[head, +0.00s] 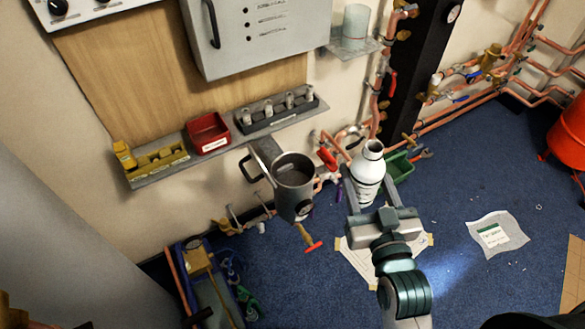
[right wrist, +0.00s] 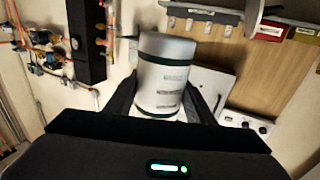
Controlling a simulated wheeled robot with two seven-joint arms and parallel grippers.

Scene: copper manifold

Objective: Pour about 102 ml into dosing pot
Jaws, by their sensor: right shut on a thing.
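The dosing pot (head: 294,200) is a grey open-topped vessel fixed by a bracket to the wall at the centre of the head view. Its inside looks dark, and I cannot tell a liquid level. My right gripper (head: 369,200) is shut on a white bottle (head: 368,172) with dark bands and a narrow neck. The bottle is roughly upright, to the right of the pot and apart from it. The right wrist view shows the bottle (right wrist: 164,84) between my two fingers. Its contents are hidden. My left gripper is not in view.
A shelf (head: 220,152) with a red bin (head: 208,134) and a yellow rack (head: 155,160) lies left of the pot. Copper pipes (head: 385,85) and a green bin (head: 398,168) are behind the bottle. A clear beaker (head: 355,24) stands on a higher shelf.

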